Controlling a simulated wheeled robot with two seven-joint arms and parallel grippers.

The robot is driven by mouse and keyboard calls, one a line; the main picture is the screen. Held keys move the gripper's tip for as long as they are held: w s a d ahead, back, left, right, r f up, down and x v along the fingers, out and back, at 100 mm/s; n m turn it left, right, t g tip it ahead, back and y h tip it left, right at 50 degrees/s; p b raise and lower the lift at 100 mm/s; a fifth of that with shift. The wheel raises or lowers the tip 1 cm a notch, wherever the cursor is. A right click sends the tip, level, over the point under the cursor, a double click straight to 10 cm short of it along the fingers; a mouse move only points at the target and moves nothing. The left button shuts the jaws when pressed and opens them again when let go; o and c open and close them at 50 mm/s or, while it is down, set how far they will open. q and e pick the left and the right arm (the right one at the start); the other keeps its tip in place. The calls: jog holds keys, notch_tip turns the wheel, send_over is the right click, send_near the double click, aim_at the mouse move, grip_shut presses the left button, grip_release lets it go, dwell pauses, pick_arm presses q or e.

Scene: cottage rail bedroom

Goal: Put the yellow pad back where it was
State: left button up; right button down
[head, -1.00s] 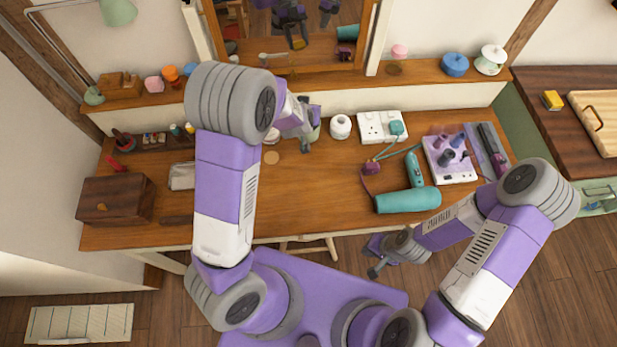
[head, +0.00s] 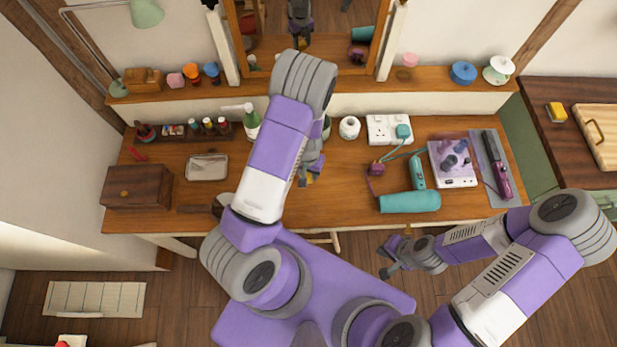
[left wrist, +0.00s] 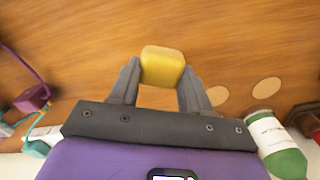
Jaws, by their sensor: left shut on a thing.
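My left gripper (head: 309,177) is shut on the yellow pad (left wrist: 162,67). The left wrist view shows the pad between the two fingertips, above the wooden desk top. In the head view only a small yellow bit of the pad (head: 313,179) shows below the wrist. My right gripper (head: 388,259) hangs in front of the desk's front edge, apart from everything; its jaw opening is too unclear to tell.
Two pale round marks (left wrist: 266,88) lie on the desk near a green bottle (left wrist: 284,150). A white roll (head: 349,127), socket block (head: 382,129) and teal hair dryer (head: 409,202) stand to the right. A wooden box (head: 137,187) and metal tray (head: 207,167) are left.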

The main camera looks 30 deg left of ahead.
aim_at(308, 177)
pick_arm(q)
notch_tip(308, 177, down, 4)
jog(key=shift+f+b, duration=0.15)
jog(key=shift+b, duration=0.15)
jog(key=o, duration=1.2)
